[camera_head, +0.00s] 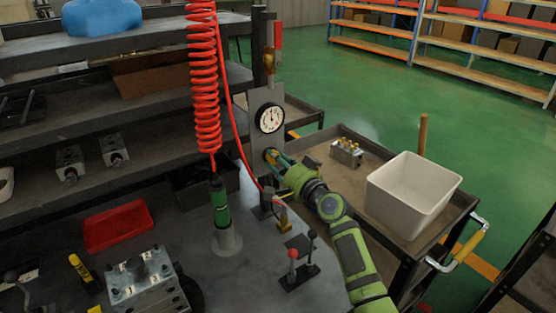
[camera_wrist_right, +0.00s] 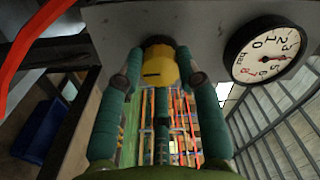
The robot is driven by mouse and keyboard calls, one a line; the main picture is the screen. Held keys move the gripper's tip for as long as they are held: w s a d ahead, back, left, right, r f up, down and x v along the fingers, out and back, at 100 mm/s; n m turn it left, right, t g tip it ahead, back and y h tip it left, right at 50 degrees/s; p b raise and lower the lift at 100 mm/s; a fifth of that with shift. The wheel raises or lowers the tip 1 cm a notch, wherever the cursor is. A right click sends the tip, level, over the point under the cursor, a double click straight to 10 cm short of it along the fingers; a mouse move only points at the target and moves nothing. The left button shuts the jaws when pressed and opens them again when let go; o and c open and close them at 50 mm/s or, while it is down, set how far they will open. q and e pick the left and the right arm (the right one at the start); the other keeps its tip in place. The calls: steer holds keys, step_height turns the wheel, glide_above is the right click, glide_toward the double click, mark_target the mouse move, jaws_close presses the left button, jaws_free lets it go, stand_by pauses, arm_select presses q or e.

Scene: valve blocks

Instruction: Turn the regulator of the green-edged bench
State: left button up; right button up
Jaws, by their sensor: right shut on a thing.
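The regulator's yellow knob (camera_wrist_right: 160,66) sits under a grey panel in the right wrist view, with a dark line on its face. My left gripper is not in view.
A coiled red hose (camera_head: 204,80) hangs left of the panel above a green-handled tool (camera_head: 219,200). Small levers (camera_head: 292,270) stand on the grey bench (camera_head: 250,285). A cart at right carries a white bin (camera_head: 412,200) and a valve block (camera_head: 346,152).

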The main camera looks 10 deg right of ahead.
steer(key=shift+d+r+m, duration=0.15)
steer(key=shift+r+m, duration=0.15)
steer(key=shift+r, duration=0.2)
steer(key=o, duration=0.9)
steer(key=shift+o, duration=1.2)
steer(key=shift+w+f, duration=0.1)
steer(key=shift+f, duration=0.15)
steer(key=v, duration=1.2)
